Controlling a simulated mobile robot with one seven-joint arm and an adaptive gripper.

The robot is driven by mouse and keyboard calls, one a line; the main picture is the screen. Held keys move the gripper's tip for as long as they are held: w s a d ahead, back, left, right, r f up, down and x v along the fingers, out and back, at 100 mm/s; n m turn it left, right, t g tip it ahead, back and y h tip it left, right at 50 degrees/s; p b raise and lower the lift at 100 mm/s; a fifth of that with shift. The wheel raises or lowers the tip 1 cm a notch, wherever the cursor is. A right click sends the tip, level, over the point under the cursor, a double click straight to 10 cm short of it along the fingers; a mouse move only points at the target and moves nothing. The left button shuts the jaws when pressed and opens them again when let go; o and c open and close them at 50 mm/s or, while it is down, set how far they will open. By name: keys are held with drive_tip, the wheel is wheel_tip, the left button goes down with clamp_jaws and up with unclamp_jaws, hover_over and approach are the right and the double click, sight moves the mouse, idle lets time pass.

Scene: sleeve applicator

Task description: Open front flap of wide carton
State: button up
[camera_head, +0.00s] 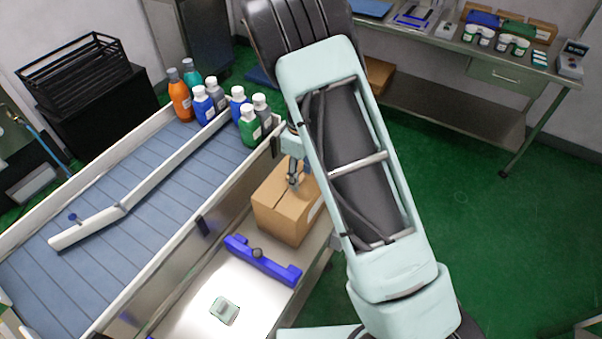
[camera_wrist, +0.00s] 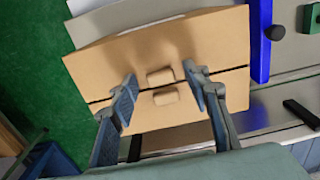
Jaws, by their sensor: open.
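The wide carton (camera_head: 278,212) is a brown box on the metal bench beside the conveyor in the head view. In the wrist view the carton (camera_wrist: 110,62) fills the middle, with a dark seam across its top between two flaps. A small raised tab sits on each side of the seam, the upper tab (camera_wrist: 160,76) and the lower tab (camera_wrist: 166,97). My gripper (camera_wrist: 161,82) is open, with one blue-padded finger left of the tabs and one right of them. Nothing is held. I cannot tell whether the fingertips touch the carton. The flaps look flat and shut.
A blue bar with a knob (camera_head: 262,262) lies on the bench next to the carton. A small pale green device (camera_head: 224,311) lies nearer. Several bottles (camera_head: 248,126) stand on the conveyor (camera_head: 120,180) behind. My arm covers the carton's right side in the head view.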

drive_tip(key=shift+f, duration=0.2)
clamp_jaws()
idle(0.3)
